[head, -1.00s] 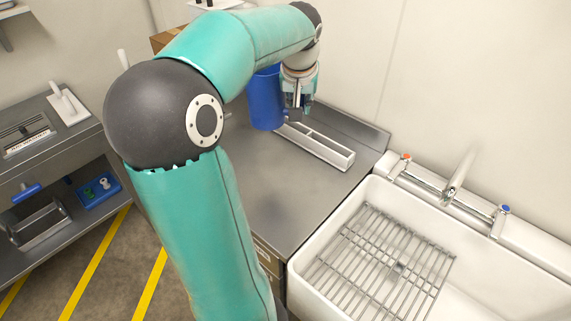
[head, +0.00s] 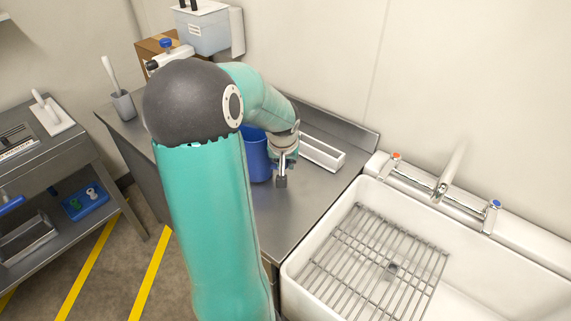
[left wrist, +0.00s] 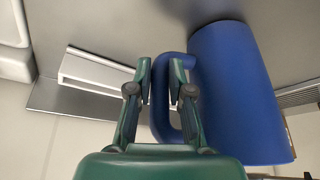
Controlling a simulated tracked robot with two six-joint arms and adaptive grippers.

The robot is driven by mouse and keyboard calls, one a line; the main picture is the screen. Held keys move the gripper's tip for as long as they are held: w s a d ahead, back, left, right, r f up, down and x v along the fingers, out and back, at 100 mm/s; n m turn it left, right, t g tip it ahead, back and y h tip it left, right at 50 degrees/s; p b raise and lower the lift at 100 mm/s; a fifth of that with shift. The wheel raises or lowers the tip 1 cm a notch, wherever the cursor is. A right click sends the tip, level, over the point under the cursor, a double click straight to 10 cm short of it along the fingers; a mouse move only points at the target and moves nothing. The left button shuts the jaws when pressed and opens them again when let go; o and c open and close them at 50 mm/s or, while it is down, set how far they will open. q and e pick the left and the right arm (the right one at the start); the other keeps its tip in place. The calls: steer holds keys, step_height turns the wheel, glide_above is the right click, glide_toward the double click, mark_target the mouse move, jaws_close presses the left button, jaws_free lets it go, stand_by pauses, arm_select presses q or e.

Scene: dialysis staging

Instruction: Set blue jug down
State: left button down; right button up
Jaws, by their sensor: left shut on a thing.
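The blue jug (head: 257,160) is upright over the steel counter (head: 300,207), partly hidden behind my left arm in the head view. Its base looks at or close to the counter top; I cannot tell whether it touches. My left gripper (head: 281,181) is at the jug's right side. In the left wrist view, the jug (left wrist: 238,90) fills the right side, and its handle (left wrist: 158,105) passes between the fingers of my left gripper (left wrist: 160,66), which is shut on it. My right gripper is not in view.
A long white tray (head: 318,159) lies on the counter just right of the jug. A white sink (head: 472,292) with a wire rack (head: 372,266) is to the right. A grey pot (head: 122,106) and a cardboard box (head: 150,48) stand at the back left. The counter's front part is clear.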

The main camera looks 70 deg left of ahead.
arm_select(q)
steer(key=shift+f, duration=0.25)
steer(key=c, duration=1.5)
jaws_free()
steer(key=shift+f, duration=0.1)
steer(key=o, duration=0.4)
steer(key=shift+o, duration=0.2)
steer(key=shift+r, duration=0.2)
steer(key=v, duration=1.2)
